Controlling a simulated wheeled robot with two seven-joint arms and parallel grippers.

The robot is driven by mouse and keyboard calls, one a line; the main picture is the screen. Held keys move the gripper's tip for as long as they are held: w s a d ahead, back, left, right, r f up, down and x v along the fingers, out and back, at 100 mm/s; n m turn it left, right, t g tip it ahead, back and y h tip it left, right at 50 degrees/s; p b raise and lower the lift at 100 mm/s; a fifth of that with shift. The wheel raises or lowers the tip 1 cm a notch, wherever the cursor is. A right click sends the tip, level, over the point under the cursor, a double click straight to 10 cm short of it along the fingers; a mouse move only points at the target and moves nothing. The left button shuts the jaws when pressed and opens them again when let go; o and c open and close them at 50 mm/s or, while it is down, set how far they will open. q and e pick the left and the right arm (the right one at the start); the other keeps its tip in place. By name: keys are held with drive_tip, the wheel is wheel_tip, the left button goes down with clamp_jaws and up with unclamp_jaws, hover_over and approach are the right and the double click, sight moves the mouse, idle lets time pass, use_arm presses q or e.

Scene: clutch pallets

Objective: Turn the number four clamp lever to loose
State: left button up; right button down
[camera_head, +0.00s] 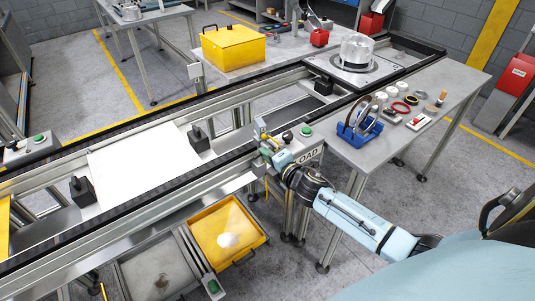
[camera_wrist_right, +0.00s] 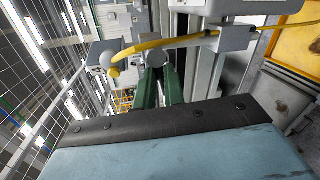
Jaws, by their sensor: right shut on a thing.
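My right gripper (camera_head: 267,152) is at the near rail of the conveyor, beside the small control post with the LOAD sign (camera_head: 309,156). The fingers are shut on the lever, though the exact contact is partly hidden. I cannot read a number on the clamp or the lever's position label. My left gripper is in neither view.
A green button (camera_head: 306,132) and a black knob sit close to the right gripper. The side table (camera_head: 440,85) holds a blue rack (camera_head: 359,127) and rings. A yellow bin (camera_head: 227,228) stands below the conveyor. A white panel (camera_head: 145,163) lies on the conveyor.

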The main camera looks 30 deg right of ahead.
idle(0.4)
drive_tip(key=c, duration=1.5)
unclamp_jaws()
drive_tip(key=s+r, duration=0.2)
drive_tip(key=s, duration=1.1)
drive_tip(key=shift+d+r, duration=0.35)
